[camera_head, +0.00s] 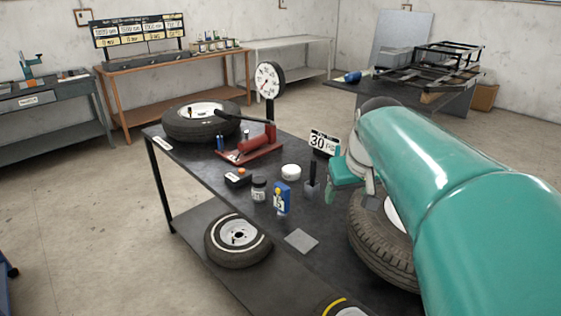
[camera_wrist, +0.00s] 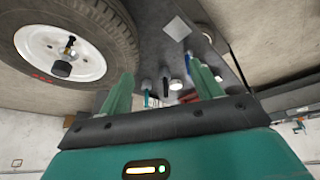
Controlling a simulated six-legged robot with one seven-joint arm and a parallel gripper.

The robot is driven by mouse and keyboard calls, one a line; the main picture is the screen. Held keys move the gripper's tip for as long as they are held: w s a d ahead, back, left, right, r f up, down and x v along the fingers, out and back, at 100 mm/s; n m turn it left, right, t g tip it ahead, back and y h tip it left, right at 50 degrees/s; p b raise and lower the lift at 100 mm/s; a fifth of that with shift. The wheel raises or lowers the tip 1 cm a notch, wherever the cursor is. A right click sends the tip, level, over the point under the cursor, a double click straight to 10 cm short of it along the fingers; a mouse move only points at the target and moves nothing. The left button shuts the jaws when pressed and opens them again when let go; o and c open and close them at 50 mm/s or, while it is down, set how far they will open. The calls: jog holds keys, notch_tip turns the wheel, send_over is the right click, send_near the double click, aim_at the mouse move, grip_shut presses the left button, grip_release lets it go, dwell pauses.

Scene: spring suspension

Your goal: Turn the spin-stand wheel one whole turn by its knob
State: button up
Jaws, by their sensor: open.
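The wheel, a black tyre (camera_head: 377,240) with a white rim, stands upright at the right side of the dark bench, partly hidden by my arm. In the wrist view the wheel (camera_wrist: 117,28) fills the upper left, cut off by the frame edge. A dark round knob (camera_wrist: 61,69) sticks out from its white rim, near a small brass-coloured part at the hub. My gripper (camera_head: 348,190) is beside the wheel's upper left in the head view. In the wrist view my gripper (camera_wrist: 162,86) has its green fingers apart, nothing between them, and the knob lies to their left.
The bench (camera_head: 213,172) carries a flat wheel (camera_head: 201,122), a red tool (camera_head: 250,147), a dial gauge (camera_head: 269,79), a "30" sign (camera_head: 324,142), a blue box (camera_head: 282,198) and small containers. Another wheel (camera_head: 238,240) lies on the lower shelf.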

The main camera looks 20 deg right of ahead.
jog(key=shift+c, duration=0.2)
jog(key=w+d+r+m+g, duration=0.1)
jog(key=w+d+r+g, duration=0.15)
jog(key=w+d, duration=0.45)
jog(key=s+d+f+m+g+y, duration=0.1)
jog(key=s+d+m, duration=0.1)
jog(key=d, duration=1)
jog(key=s+d+f+m+g, duration=0.1)
jog(key=s+d+m, duration=0.15)
jog(key=d, duration=1.05)
jog(key=f, duration=1.3)
jog(key=shift+w+a+f, duration=0.1)
jog(key=shift+w+f, duration=0.05)
jog(key=shift+w, duration=0.15)
jog(key=c, duration=1.4)
